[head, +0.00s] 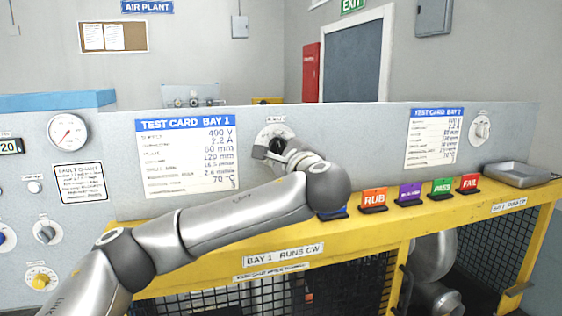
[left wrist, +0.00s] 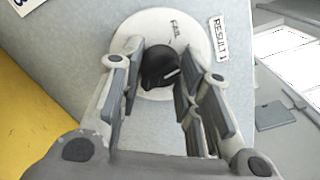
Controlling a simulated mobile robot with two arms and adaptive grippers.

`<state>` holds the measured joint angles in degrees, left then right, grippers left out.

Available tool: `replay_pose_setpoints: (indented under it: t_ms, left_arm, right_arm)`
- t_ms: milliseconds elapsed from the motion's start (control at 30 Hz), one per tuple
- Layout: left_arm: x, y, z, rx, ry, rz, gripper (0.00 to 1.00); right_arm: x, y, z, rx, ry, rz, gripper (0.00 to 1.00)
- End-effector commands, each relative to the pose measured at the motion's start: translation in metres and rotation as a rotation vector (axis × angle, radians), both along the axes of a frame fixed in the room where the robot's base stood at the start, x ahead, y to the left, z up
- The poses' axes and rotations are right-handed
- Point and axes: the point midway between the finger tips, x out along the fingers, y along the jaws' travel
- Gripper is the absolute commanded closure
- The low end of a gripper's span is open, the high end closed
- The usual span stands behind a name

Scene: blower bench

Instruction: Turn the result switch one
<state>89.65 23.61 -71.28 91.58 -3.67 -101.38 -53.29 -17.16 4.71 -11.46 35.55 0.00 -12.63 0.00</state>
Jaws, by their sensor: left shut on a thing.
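The result switch one is a black knob (left wrist: 160,66) on a round white dial (left wrist: 150,22), beside a label reading RESULT 1. The dial is on the sloping grey panel. A white mark on the knob points to the upper right in the left wrist view; small lettering, seemingly "Fail", is above it. My left gripper (left wrist: 160,76) has its fingers on either side of the knob and is shut on it. In the head view my left gripper (head: 270,150) is at the dial (head: 275,130) and partly covers it. My right gripper is not in view.
Test cards (head: 186,154) flank the dial on the panel. Coloured tags, including RUB (head: 374,200) and FAIL (head: 469,184), stand on the yellow ledge (head: 420,215) below. A metal tray (head: 517,174) is at the right. Another knob (head: 480,129) is at the far right.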

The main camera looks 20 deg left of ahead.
Motion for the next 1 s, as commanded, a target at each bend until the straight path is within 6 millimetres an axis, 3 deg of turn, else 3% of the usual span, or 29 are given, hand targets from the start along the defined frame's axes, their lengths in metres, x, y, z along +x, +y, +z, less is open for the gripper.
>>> replay_pose_setpoints:
  t_ms: [33, 100, 400, 700, 1000]
  left_arm:
    - [0.0, 0.0, -0.01, -0.036, -0.021, -0.001, 0.92]
    - [0.0, -0.001, -0.01, -0.085, -0.055, 0.0, 0.92]
    - [0.0, -0.001, -0.008, -0.294, -0.194, 0.0, 0.92]
    - [0.001, -0.001, -0.005, -0.442, -0.294, 0.002, 0.92]
    - [0.001, -0.001, -0.002, -0.504, -0.336, 0.002, 0.92]
  right_arm:
    - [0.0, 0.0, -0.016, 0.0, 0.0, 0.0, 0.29]
    - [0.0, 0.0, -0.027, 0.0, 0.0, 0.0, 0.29]
    - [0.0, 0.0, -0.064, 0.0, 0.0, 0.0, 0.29]
    - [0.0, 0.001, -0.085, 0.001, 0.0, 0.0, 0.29]
    - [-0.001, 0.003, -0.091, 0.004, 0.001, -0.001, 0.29]
